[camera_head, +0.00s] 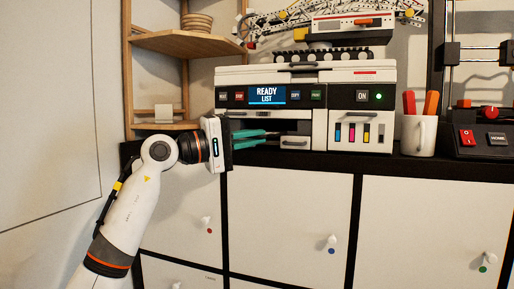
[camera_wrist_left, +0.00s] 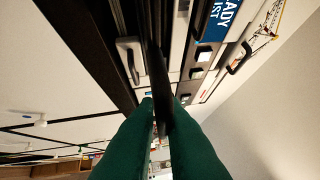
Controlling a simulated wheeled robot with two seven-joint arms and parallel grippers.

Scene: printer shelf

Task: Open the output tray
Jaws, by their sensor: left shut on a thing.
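The white and black printer (camera_head: 305,72) stands on the cabinet top with its display reading "READY LIST". My left gripper (camera_head: 268,137) reaches in from the left at the dark slot in the printer's front. Its green fingers are shut on a thin dark plate, which looks like the output tray (camera_wrist_left: 157,72). In the left wrist view the fingertips (camera_wrist_left: 161,104) meet at this plate's edge. In the head view the fingers and the dark slot hide most of the tray. My right gripper is not in view.
A white drawer with a handle (camera_head: 295,143) sits just below the slot. A mug with red and orange markers (camera_head: 418,135) and a control box (camera_head: 481,138) stand to the right. A wooden shelf (camera_head: 185,44) is at the left. White cabinet doors (camera_head: 290,215) lie below.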

